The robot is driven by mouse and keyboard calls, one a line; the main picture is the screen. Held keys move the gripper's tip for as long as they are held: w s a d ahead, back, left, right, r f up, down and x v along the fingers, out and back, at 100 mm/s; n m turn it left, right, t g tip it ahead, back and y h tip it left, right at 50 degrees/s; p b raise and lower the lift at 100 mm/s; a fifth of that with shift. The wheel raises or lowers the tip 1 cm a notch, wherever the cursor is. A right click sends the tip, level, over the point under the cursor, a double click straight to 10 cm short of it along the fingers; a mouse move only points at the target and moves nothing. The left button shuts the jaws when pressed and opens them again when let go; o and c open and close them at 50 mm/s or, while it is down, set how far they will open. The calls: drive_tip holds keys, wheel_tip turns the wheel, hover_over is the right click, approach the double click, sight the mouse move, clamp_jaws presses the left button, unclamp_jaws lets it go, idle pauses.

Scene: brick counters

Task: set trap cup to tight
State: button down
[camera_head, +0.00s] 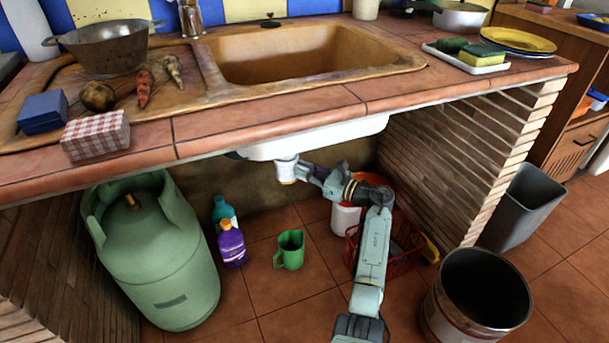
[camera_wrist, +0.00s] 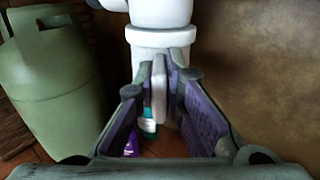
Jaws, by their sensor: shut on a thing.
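The trap cup (camera_head: 287,171) is the white piece hanging under the sink basin (camera_head: 310,55). In the wrist view the trap cup (camera_wrist: 180,69) is a white cylinder below a wider white collar (camera_wrist: 163,36). My gripper (camera_head: 304,169) reaches it from the right in the head view. In the wrist view my gripper (camera_wrist: 160,82) has its fingertips closed on a narrow upright white lug on the front of the cup. The fingers hide part of the cup's lower side. I cannot tell how tight the cup is.
A green gas cylinder (camera_head: 155,255) stands left under the counter. A purple bottle (camera_head: 231,245), a teal bottle (camera_head: 222,210) and a green jug (camera_head: 290,250) stand on the floor. A red basket (camera_head: 365,262) is behind my arm. A metal bin (camera_head: 455,312) stands at front right.

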drive_tip(key=shift+r, duration=0.1)
drive_tip(key=c, duration=1.7)
unclamp_jaws()
drive_tip(key=shift+d, duration=0.15)
drive_tip(key=v, duration=1.1)
drive_tip(key=shift+s+d, duration=0.3)
